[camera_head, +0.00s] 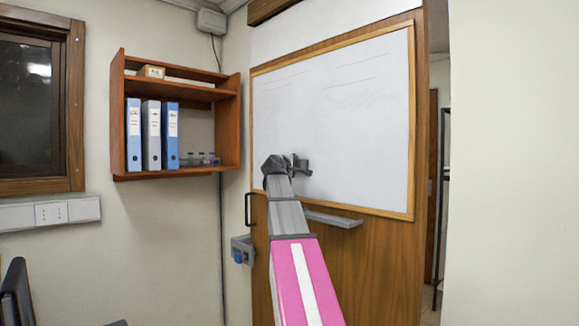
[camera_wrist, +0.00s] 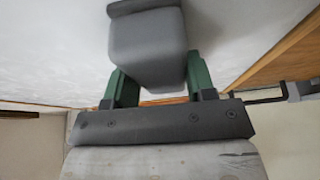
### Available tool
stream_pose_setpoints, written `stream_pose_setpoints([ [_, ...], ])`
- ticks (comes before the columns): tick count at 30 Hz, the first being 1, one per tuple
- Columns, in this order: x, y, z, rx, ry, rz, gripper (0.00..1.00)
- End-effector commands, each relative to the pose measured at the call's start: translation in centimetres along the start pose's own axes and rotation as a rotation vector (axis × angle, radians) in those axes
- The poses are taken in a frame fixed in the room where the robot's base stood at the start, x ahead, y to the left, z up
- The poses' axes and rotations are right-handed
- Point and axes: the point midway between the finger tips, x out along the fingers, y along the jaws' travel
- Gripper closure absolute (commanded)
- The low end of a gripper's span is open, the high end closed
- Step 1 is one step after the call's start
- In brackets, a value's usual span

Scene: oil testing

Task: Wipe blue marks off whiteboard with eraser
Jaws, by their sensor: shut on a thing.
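The whiteboard (camera_head: 350,110) hangs in a wooden frame on a brown wooden panel and fills the upper part of the wrist view (camera_wrist: 50,55). Faint thin lines and pale smudges show on its upper part; I cannot make out any clear blue marks. My gripper (camera_head: 300,164) is in front of the board's lower left part. In the wrist view its green fingers (camera_wrist: 160,82) are shut on both sides of the grey eraser (camera_wrist: 147,42). The eraser's wider face points at the board; I cannot tell if it touches.
A grey ledge (camera_head: 332,219) sits below the board. A black handle (camera_head: 249,209) and a blue-grey bracket (camera_head: 242,250) are at the panel's left edge. A wooden shelf (camera_head: 177,176) with binders and small bottles hangs to the left. The board's right side is clear.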

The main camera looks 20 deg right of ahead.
Motion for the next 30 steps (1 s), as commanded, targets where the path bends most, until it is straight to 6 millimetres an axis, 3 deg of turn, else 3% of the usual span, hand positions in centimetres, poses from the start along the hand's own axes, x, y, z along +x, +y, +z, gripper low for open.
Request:
stream_pose_setpoints([
  [11,-0.3,0.1,1.4,0.000,-0.001,0.000,0.68],
  [30,1.0,-0.1,-2.0,0.000,-0.002,-0.001,0.68],
])
